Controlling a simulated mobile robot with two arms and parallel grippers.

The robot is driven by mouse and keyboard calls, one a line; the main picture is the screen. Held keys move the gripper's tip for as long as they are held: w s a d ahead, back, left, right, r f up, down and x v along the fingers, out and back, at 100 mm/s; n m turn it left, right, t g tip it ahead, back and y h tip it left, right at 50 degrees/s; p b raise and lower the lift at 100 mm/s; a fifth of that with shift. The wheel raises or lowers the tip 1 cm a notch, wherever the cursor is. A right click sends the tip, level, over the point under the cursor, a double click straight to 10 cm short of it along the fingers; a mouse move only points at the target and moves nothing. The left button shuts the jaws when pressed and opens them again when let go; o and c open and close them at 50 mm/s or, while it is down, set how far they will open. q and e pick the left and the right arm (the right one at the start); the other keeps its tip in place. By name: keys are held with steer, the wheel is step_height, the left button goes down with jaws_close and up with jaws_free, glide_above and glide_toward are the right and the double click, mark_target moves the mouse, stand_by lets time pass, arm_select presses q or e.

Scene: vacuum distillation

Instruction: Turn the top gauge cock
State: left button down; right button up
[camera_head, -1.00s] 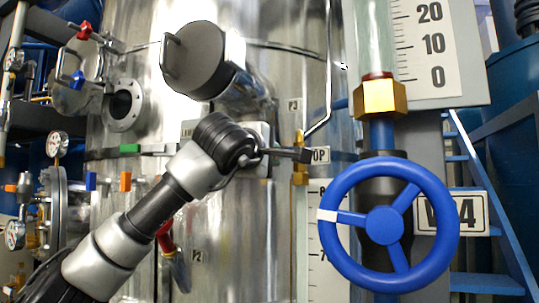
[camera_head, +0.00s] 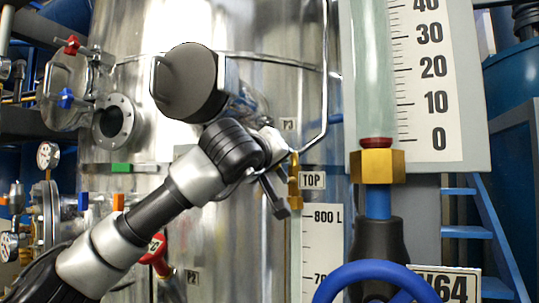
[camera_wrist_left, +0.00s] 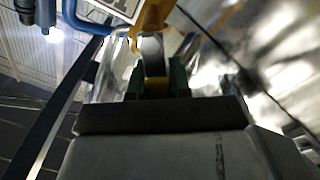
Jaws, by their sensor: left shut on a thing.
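In the left wrist view, the gripper's fingers (camera_wrist_left: 156,82) are shut on a grey and yellow lever of the cock (camera_wrist_left: 153,60). The fingertips are mostly hidden in the head view. My right gripper is not in view.
A blue handwheel (camera_head: 375,280) stands at the lower right, below a brass nut (camera_head: 377,166) and a glass tube with a numbered scale (camera_head: 430,90). A round dark hatch (camera_head: 186,83) juts from the steel vessel (camera_head: 225,245) above my arm. A bent pipe (camera_head: 324,100) runs close by.

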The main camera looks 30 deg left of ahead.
arm_select(q)
steer(key=shift+w+d+r+m+p, duration=0.1)
steer(key=shift+d+m+p, duration=0.35)
steer(key=shift+m, duration=0.5)
steer(key=shift+d+r+m+p, duration=0.1)
steer(key=shift+d+m+p, duration=0.25)
steer(key=shift+m, duration=0.65)
steer(key=shift+w+d+r+m+p, duration=0.1)
steer(key=shift+d+m+p, duration=0.35)
steer(key=shift+m, duration=0.5)
steer(key=shift+d+f, duration=0.1)
steer(key=c, duration=1)
jaws_free()
steer(key=shift+s, duration=0.1)
steer(key=shift+c, duration=0.2)
steer(key=shift+r, duration=0.2)
steer(key=s+b, duration=0.5)
steer(key=s, duration=0.6)
steer(key=shift+d, duration=0.25)
